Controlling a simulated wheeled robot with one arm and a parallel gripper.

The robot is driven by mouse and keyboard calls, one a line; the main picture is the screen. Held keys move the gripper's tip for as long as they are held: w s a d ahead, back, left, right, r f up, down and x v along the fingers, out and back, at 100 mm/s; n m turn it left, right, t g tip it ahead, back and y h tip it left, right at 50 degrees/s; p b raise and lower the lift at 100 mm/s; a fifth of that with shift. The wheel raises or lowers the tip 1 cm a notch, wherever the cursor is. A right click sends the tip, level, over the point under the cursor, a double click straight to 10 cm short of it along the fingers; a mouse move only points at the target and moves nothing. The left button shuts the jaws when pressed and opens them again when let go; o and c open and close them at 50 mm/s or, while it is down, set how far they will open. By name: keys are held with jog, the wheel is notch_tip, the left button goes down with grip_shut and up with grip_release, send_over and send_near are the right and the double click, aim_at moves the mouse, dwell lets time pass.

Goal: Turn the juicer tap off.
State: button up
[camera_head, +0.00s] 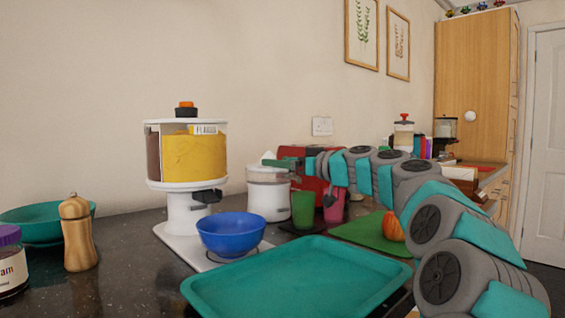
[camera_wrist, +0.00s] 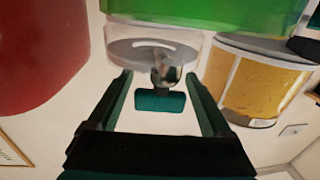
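The juicer (camera_head: 268,196) is a white appliance with a clear upper band and a pale cone on top, in the middle of the counter. In the wrist view, which looks upside down, its pale body (camera_wrist: 150,50) shows with a tap (camera_wrist: 158,100), a dark stem with a teal bar-shaped handle. My gripper (camera_wrist: 160,88) is open, with dark teal fingers on either side of the tap handle and gaps on both sides. In the head view my gripper (camera_head: 275,162) is by the juicer's top; the tap cannot be made out there.
A green cup (camera_head: 303,209) and a pink cup (camera_head: 334,206) stand beside the juicer. A red appliance (camera_head: 300,153) is behind. The dispenser (camera_head: 188,155) and blue bowl (camera_head: 234,236) are to the left. A teal tray (camera_head: 297,275) lies in front.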

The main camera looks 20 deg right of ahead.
jog(key=c, duration=1.2)
jog(key=shift+f+m+h+b, duration=0.3)
jog(key=shift+h+b, duration=0.2)
jog(key=shift+b, duration=0.25)
jog(key=shift+c, duration=0.2)
jog(key=shift+w+d+r+m+t+h+b, duration=0.15)
jog(key=shift+r+m+t+h+b, duration=0.15)
jog(key=shift+m+t+h+b, duration=0.3)
jog(key=o, duration=1.4)
jog(key=shift+c, duration=0.2)
jog(key=b+v, duration=0.1)
jog(key=v, duration=0.7)
jog(key=shift+r, duration=0.1)
